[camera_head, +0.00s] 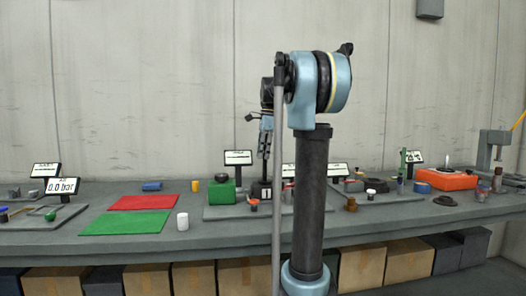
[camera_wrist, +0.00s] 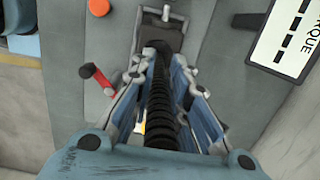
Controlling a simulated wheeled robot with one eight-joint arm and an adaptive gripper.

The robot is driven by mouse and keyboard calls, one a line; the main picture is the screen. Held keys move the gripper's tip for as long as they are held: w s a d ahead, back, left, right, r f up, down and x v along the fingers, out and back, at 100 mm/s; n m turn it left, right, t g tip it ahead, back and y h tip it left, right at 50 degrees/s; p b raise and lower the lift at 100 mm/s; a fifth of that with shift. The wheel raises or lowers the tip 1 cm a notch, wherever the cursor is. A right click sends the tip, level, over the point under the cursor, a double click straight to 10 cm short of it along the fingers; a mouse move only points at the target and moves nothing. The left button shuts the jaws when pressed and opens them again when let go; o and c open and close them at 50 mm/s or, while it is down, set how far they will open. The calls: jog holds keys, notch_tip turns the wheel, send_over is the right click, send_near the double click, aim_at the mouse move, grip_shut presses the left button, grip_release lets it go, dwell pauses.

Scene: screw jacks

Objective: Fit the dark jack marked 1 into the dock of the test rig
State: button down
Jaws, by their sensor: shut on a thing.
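The dark jack marked 1 (camera_head: 262,190) is upright at the middle of the bench, its white label facing the head camera. My gripper (camera_head: 265,148) is above its base and shut on its black threaded screw. In the wrist view the screw (camera_wrist: 161,108) runs between the fingers of my gripper (camera_wrist: 160,75), toward a dark grey block (camera_wrist: 158,38) at the top. I cannot tell whether the jack touches the plate below, and I cannot pick out the dock; my arm hides part of that area.
A red-handled lever (camera_wrist: 100,80) and an orange knob (camera_wrist: 98,7) are left of the gripper in the wrist view. A torque sign (camera_wrist: 287,38) is at right.

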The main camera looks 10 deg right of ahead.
jog(key=c, duration=1.6)
grip_release()
jog(key=shift+o, duration=0.2)
jog(key=shift+r, duration=0.1)
jog(key=r, duration=0.4)
jog(key=d+r, duration=0.1)
jog(key=r, duration=0.6)
jog(key=shift+d+r, duration=0.2)
jog(key=shift+r, duration=0.2)
